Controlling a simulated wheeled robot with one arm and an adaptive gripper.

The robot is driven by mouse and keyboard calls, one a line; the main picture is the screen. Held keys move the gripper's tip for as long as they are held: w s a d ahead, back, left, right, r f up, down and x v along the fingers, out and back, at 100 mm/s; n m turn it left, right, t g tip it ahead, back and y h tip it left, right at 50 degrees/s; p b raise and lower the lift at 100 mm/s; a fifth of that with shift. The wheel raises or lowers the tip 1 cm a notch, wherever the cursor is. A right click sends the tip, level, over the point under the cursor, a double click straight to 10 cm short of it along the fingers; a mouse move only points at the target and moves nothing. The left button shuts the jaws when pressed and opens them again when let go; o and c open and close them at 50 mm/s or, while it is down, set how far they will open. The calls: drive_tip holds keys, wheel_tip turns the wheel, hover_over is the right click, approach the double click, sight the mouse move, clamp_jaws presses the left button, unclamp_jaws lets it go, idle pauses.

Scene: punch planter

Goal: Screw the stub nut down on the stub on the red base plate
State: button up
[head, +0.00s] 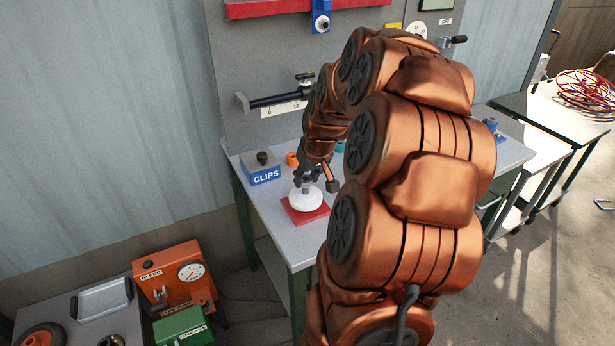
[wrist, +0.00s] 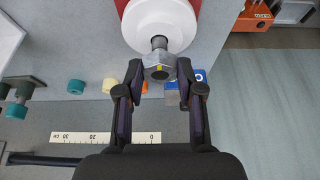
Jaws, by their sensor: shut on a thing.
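The red base plate (head: 292,211) lies on the grey bench, and a white round part (head: 306,201) sits on it. The white part (wrist: 160,18) also fills the top of the wrist view. The metal stub (wrist: 159,42) sticks out of its middle. The stub nut (wrist: 159,73), a grey hex nut with a yellow mark, is in line with the stub at its end. My gripper (wrist: 160,69) is shut on the nut, one finger on each side. In the head view my gripper (head: 308,181) is just above the white part. How far the nut is threaded cannot be seen.
A CLIPS box (head: 261,169) stands left of my gripper on the bench. An orange ring (head: 292,159) and a teal one (head: 340,146) are behind. A scale (wrist: 105,137) and dark bar are at the back panel. The bench front left is clear.

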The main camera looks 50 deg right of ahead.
drive_tip(key=shift+f+b, duration=0.75)
drive_tip(key=shift+f, duration=0.4)
idle(0.5)
